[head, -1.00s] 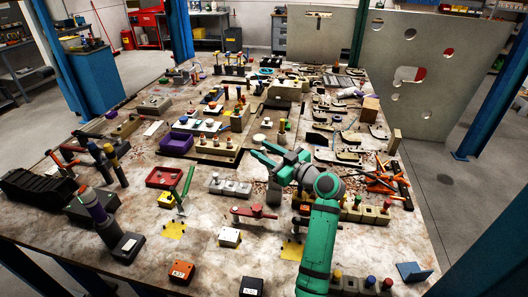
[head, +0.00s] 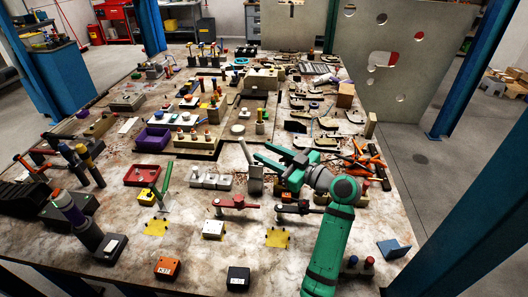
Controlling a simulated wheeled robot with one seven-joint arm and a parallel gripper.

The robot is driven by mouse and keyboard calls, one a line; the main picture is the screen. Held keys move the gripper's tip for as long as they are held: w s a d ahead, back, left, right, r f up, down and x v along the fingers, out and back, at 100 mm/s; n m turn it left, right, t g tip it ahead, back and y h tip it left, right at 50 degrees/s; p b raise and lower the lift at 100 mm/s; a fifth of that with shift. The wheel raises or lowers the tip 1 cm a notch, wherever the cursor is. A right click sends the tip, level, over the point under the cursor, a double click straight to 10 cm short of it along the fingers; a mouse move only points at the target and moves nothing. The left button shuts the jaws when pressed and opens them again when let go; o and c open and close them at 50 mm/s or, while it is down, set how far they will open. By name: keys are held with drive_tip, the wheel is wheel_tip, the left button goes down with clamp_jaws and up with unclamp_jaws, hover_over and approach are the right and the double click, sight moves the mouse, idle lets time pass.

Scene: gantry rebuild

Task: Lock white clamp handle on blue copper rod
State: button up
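My gripper (head: 261,154) reaches in from the lower right over the middle of the table. Its two green fingers are spread and point left, with nothing seen between them. A pale grey upright piece (head: 255,181) with a thin stem stands just below and left of the fingers; it may be the white clamp handle, but I cannot tell for sure. A clamp with a red handle (head: 236,202) and a clamp with a dark handle (head: 296,207) lie nearer the front. I cannot make out a blue copper rod. My wrist and arm hide part of the table.
Grey blocks (head: 210,180), a red tray (head: 149,175) and a green-handled clamp (head: 165,190) stand to the left. Orange-handled tools (head: 372,163) lie right of my wrist. Black (head: 238,279) and orange (head: 168,267) boxes stand near the front edge, with bare tabletop around them.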

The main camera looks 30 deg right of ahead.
sight(247, 153)
drive_tip(key=shift+c, duration=0.7)
drive_tip(key=shift+f, duration=0.1)
drive_tip(key=c, duration=0.5)
drive_tip(key=shift+w+a+f+n, duration=0.15)
drive_tip(key=shift+a+f+n, duration=0.05)
drive_tip(key=shift+a+n, duration=0.1)
clamp_jaws()
drive_tip(key=s+a+f+n+h, duration=0.1)
drive_tip(key=a+f+n+h, duration=0.1)
drive_tip(key=a+n+h, duration=0.9)
drive_tip(key=w+d+f+n+y, duration=0.1)
drive_tip(key=w+n+y, duration=0.15)
drive_tip(key=w, duration=0.75)
drive_tip(key=shift+m+t+y, duration=0.25)
drive_tip(key=shift+t, duration=0.05)
drive_tip(key=shift+s+d+r, duration=0.15)
drive_tip(key=shift+s+d, duration=0.15)
drive_tip(key=shift+d, duration=0.35)
drive_tip(key=shift+s+d+r, duration=0.15)
drive_tip(key=shift+s+d, duration=0.2)
drive_tip(key=shift+d, duration=0.25)
drive_tip(key=shift+s+d+r, duration=0.15)
drive_tip(key=shift+s+d, duration=0.15)
drive_tip(key=shift+d, duration=0.35)
